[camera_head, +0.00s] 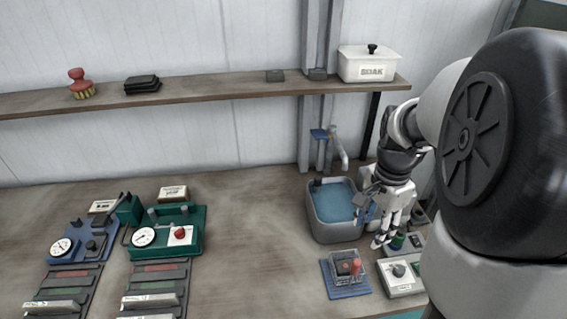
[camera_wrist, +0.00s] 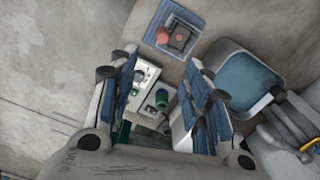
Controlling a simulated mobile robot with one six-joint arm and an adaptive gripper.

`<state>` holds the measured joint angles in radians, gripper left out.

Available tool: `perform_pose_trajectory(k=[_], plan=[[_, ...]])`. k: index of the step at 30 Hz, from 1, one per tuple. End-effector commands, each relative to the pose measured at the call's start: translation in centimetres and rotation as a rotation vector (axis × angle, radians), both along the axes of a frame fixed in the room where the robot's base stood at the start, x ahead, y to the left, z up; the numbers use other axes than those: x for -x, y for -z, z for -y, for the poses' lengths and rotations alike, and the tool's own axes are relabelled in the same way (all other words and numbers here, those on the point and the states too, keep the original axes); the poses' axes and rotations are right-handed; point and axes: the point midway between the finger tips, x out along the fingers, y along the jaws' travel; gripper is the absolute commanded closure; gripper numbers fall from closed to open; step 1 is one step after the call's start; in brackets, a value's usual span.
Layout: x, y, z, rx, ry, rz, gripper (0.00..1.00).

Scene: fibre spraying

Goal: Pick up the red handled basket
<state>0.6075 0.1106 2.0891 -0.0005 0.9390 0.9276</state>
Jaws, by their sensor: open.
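The red handled basket (camera_head: 347,266) is a small wire basket with a red handle, standing on a blue mat (camera_head: 350,288) on the bench, in front of the water basin. In the wrist view the basket (camera_wrist: 178,40) shows from above at the top middle, with its red part at its left and a dark block inside. My gripper (camera_head: 384,240) is open and empty, above and to the right of the basket in the head view. In the wrist view its two blue-padded fingers (camera_wrist: 163,85) stand apart, and the basket lies beyond them.
A grey basin of blue water (camera_head: 338,202) stands behind the basket, under a tap (camera_head: 340,155). A white control box with a knob (camera_head: 400,275) stands just right of it. Green (camera_head: 165,238) and blue gauge devices are at left. The bench middle is clear. A SOAK box (camera_head: 368,66) sits on the shelf.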

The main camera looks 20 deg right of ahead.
Motion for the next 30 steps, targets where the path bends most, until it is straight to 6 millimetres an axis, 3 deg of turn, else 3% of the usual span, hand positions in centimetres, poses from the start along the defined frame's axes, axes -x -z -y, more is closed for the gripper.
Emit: perform_pose_trajectory(k=[15, 19, 26, 30], plan=[[0.0, 10.1, 0.1, -0.005, 0.011, -0.005, 0.56], [0.0, 11.7, 0.1, -0.004, 0.011, -0.004, 0.56], [-0.1, 12.8, 0.0, -0.003, 0.010, -0.003, 0.56], [-0.3, 14.6, -0.1, -0.004, 0.010, -0.004, 0.56]])
